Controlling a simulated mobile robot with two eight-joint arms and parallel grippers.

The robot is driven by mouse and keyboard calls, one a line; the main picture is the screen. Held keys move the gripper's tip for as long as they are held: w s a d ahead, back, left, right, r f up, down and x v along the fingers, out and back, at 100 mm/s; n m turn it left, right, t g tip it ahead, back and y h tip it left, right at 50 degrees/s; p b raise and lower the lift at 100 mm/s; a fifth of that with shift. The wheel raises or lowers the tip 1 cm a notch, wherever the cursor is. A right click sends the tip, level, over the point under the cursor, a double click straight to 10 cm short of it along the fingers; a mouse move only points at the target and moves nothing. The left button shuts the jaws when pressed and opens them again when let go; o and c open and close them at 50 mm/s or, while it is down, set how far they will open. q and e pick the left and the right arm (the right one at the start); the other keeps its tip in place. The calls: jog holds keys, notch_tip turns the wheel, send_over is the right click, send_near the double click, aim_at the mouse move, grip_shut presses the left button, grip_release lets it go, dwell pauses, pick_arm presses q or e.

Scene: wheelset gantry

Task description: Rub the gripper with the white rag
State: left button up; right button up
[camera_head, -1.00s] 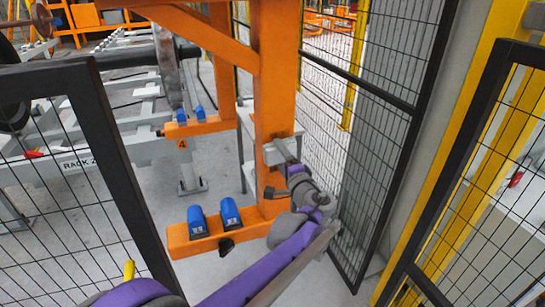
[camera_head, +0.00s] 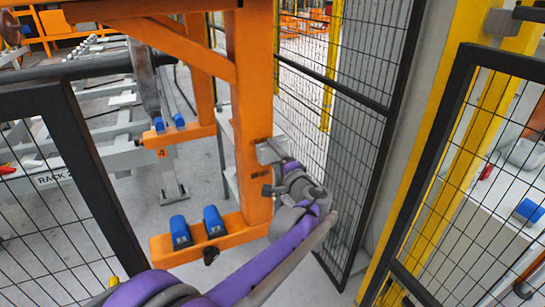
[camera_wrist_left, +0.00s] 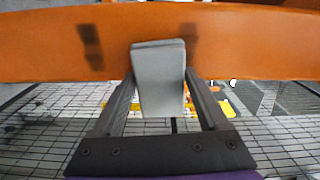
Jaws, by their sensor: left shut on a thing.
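My left gripper (camera_head: 276,164) is at the side of the orange gantry post (camera_head: 250,100), at the end of my purple arm. In the left wrist view its two dark fingers are shut on a pale grey-white folded piece, which looks like the white rag (camera_wrist_left: 160,80). The rag's far end overlaps the orange post (camera_wrist_left: 50,42); I cannot tell whether it touches. Two dark patches, perhaps shadows or marks, lie on the orange surface either side of the rag. My right gripper is not in view.
Black mesh fence panels (camera_head: 345,110) stand close right of my arm. Another mesh panel (camera_head: 55,190) is at left. Blue blocks (camera_head: 213,221) sit on the orange foot beam. A grey rack stands behind at left. A white table (camera_head: 500,185) is behind the right mesh.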

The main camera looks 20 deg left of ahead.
aim_at(260, 153)
pick_arm(q)
jog(key=shift+w+r+p, duration=0.1)
jog(key=shift+r+p, duration=0.2)
jog(key=shift+r, duration=0.6)
jog(key=shift+f, duration=0.1)
jog(key=shift+s+a, duration=0.65)
jog(key=shift+s, duration=0.2)
jog(key=shift+s+a, duration=0.65)
jog(key=shift+s, duration=0.2)
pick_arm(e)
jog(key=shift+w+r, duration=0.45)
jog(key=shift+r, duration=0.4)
pick_arm(q)
jog(key=shift+s+a, duration=1.3)
jog(key=shift+s, duration=0.1)
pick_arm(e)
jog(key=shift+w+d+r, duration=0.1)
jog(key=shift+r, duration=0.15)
pick_arm(q)
jog(key=shift+s+d+p, duration=0.3)
jog(key=shift+s+d, duration=0.1)
jog(key=shift+d, duration=0.1)
jog(key=shift+v, duration=2.3)
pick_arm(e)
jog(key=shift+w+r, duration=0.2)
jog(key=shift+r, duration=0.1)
pick_arm(q)
jog(key=shift+s+d, duration=0.1)
jog(key=shift+d, duration=0.05)
